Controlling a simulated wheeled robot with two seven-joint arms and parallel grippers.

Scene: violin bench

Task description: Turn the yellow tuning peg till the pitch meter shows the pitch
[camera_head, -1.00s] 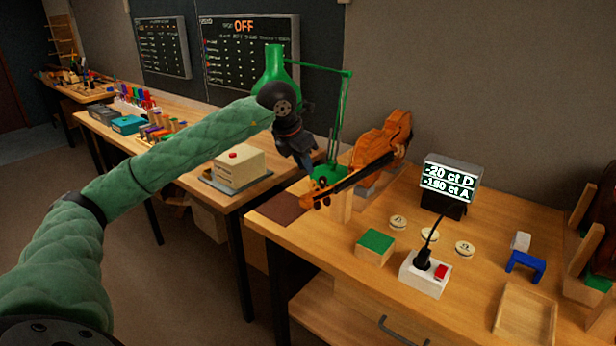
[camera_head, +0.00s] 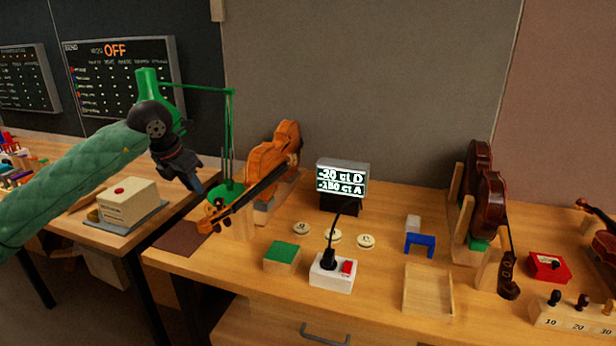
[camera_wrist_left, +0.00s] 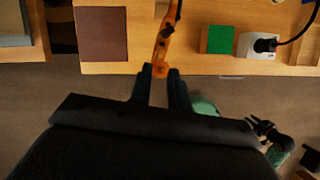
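An orange-brown violin (camera_head: 272,160) rests on a wooden stand, its dark neck slanting toward the bench's front left and its pegbox and scroll (camera_head: 214,216) at the near end. Small pegs show there, but I cannot tell which is yellow. The pitch meter (camera_head: 342,178) reads "-20 ct D" and a blurred A line, about -150 or -180 ct. My left gripper (camera_head: 196,184) is above and left of the scroll, apart from it. In the left wrist view its fingers (camera_wrist_left: 159,74) are spread, with the scroll (camera_wrist_left: 160,68) showing between the tips. My right gripper (camera_wrist_left: 264,132) shows small at lower right there.
A green lamp (camera_head: 228,150) stands close behind the scroll. A green-topped block (camera_head: 282,256), a white switch box (camera_head: 332,275), round discs (camera_head: 334,236), a blue bracket (camera_head: 420,243) and a wooden tray (camera_head: 428,304) are on the bench. Darker violins (camera_head: 486,205) stand at right.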

